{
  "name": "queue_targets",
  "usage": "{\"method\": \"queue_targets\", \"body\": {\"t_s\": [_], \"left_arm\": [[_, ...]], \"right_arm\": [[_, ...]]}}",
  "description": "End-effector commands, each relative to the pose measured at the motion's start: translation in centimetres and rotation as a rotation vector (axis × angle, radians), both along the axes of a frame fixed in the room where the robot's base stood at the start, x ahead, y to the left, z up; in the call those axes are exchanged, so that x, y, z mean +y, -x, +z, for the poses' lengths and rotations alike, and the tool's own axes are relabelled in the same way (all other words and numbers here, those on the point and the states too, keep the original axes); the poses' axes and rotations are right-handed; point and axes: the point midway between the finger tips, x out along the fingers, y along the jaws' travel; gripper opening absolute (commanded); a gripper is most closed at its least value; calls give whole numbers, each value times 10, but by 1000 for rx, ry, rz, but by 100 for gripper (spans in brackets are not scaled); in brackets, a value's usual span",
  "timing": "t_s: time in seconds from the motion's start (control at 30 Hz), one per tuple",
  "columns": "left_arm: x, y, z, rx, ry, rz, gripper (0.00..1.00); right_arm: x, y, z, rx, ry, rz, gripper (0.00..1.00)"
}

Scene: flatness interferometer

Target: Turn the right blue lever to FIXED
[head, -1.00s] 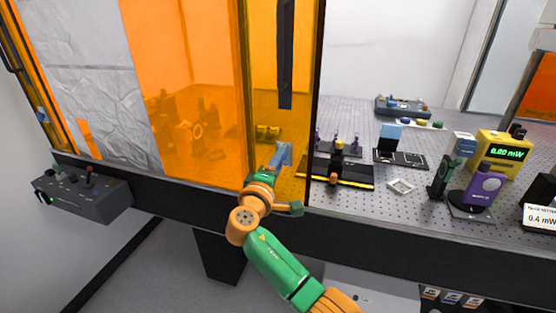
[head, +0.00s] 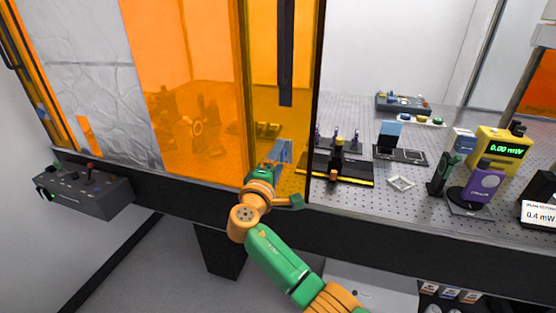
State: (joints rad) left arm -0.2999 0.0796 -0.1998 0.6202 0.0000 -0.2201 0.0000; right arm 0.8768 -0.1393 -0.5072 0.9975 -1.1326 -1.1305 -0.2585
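I cannot clearly make out the right blue lever or any FIXED marking in the head view. My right gripper (head: 284,150) reaches up from the bottom of the picture on the green and orange arm. Its blue-grey end lies in front of the orange panel, close to that panel's right edge. It points away from me, and its fingers are too small and too foreshortened to show whether they are open or shut. I cannot tell whether it touches anything. My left gripper is out of view.
The orange enclosure panel (head: 190,80) covers the left side. A black rail (head: 350,177) with yellow edges lies right of my gripper on the perforated table (head: 375,205). A yellow power meter (head: 500,152) and purple device (head: 484,184) stand right. A grey control box (head: 95,195) is left.

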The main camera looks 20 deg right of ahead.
Motion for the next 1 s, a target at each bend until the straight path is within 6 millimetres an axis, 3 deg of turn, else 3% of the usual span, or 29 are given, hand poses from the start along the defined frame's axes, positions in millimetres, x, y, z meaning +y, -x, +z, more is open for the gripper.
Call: {"method": "queue_targets", "body": {"t_s": [0.3, 0.7, 1.0], "left_arm": [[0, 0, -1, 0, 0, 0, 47], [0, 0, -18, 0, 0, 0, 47], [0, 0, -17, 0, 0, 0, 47]], "right_arm": [[1, 1, 0, -1, 0, 1, 80], [38, 56, -2, -2, -2, 2, 80], [40, 59, -1, 1, 0, 0, 80]]}}
